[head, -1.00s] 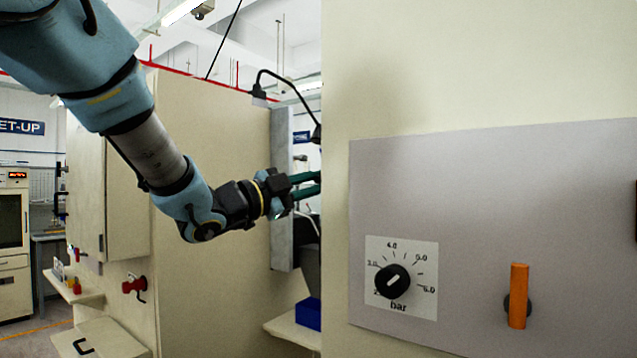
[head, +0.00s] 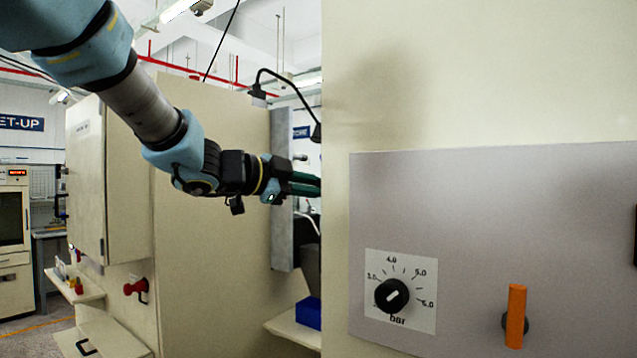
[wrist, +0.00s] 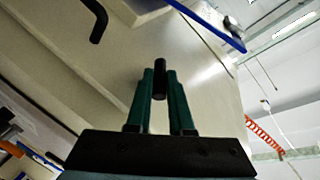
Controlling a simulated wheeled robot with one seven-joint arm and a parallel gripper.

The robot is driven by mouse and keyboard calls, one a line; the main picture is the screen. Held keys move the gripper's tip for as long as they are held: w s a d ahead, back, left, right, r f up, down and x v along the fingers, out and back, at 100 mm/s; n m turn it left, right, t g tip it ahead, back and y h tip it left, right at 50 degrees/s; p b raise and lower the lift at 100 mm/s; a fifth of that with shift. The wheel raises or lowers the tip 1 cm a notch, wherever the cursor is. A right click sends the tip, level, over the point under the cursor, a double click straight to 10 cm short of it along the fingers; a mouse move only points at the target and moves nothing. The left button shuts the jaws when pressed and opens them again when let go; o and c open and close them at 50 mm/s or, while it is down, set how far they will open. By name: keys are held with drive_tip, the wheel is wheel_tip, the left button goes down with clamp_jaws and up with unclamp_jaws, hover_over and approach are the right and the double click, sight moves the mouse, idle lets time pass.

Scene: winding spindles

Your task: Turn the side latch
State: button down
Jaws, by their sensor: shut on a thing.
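The side latch (wrist: 160,84) shows in the wrist view as a short dark bar standing out from a cream cabinet face. My gripper (wrist: 160,74) has its two green fingers on either side of this bar and is shut on it. In the head view my gripper (head: 304,184) reaches past the near cabinet's left edge. That edge hides the fingertips and the latch there.
The near cabinet's grey panel (head: 450,220) carries a pressure knob (head: 391,295) and an orange lever (head: 516,316). A cream cabinet (head: 215,220) stands behind my arm. In the wrist view a bent black handle (wrist: 97,20) and a blue bar (wrist: 212,27) lie near the top.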

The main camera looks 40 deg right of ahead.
drive_tip(key=y, duration=0.2)
drive_tip(key=n+y, duration=0.1)
drive_tip(key=y, duration=0.1)
drive_tip(key=shift+w+d+r, duration=0.1)
drive_tip(key=shift+d+r, duration=0.05)
drive_tip(key=shift+r, duration=0.25)
drive_tip(key=y, duration=0.2)
drive_tip(key=shift+d+r+g+y, duration=0.2)
drive_tip(key=shift+g+y, duration=0.1)
drive_tip(key=shift+y, duration=0.1)
drive_tip(key=y, duration=0.2)
drive_tip(key=n+y, duration=0.1)
drive_tip(key=g+y, duration=0.1)
drive_tip(key=y, duration=0.1)
drive_tip(key=shift+d+n+y, duration=0.3)
drive_tip(key=shift+y, duration=0.3)
drive_tip(key=c, duration=0.8)
unclamp_jaws()
drive_tip(key=shift+r, duration=0.1)
